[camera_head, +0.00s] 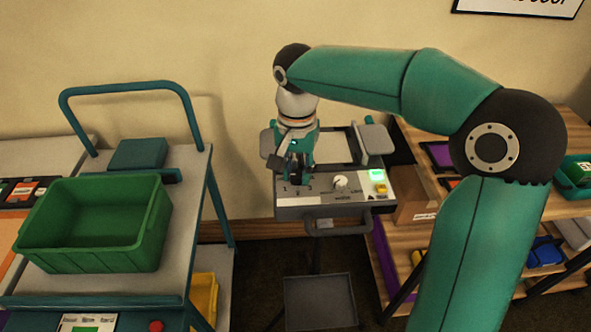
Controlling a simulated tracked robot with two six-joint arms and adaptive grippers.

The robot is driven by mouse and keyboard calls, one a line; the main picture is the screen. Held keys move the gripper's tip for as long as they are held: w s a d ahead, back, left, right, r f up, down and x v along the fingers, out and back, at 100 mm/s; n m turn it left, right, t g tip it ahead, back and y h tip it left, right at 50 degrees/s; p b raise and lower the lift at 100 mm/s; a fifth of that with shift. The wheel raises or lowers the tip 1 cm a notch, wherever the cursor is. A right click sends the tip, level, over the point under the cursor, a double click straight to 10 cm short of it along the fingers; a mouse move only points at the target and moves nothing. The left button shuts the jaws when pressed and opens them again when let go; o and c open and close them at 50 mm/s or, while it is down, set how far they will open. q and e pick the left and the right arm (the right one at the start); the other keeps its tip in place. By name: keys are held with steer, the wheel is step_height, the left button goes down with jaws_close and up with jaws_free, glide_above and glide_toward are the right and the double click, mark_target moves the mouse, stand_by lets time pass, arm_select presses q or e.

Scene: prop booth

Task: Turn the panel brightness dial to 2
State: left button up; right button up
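The light panel (322,212) stands on a stand in the middle of the head view, its control face toward me. Small marks that look like 1, 2 and 3 (298,190) sit on the left part of this face. My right gripper (297,178) points down just above these marks and covers whatever dial is there. I cannot tell whether its fingers touch or hold a dial. A white knob (340,182) shows uncovered farther right, beside a green lit display (376,175) and a yellow button (381,188). My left gripper is out of view.
A cart with a green bin (97,225) stands on the left, with a blue-green handle rail (125,88). A wooden shelf (432,178) with a cardboard box (414,208) is on the right, partly behind my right arm. A grey handle (338,227) juts below the panel.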

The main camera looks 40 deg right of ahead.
steer(key=shift+a, duration=0.1)
jaws_close()
steer(key=shift+w, duration=0.1)
steer(key=shift+r+n, duration=0.1)
steer(key=shift+n, duration=0.2)
stand_by(0.4)
steer(key=shift+r+n+p, duration=0.1)
steer(key=shift+n+p, duration=0.35)
steer(key=shift+n, duration=0.75)
steer(key=n+p, duration=0.1)
steer(key=n, duration=0.6)
steer(key=shift+w+p, duration=0.1)
steer(key=shift+p, duration=0.3)
steer(key=n+p, duration=0.1)
steer(key=n, duration=0.4)
steer(key=n+p, duration=0.1)
steer(key=n, duration=0.3)
steer(key=shift+n, duration=0.3)
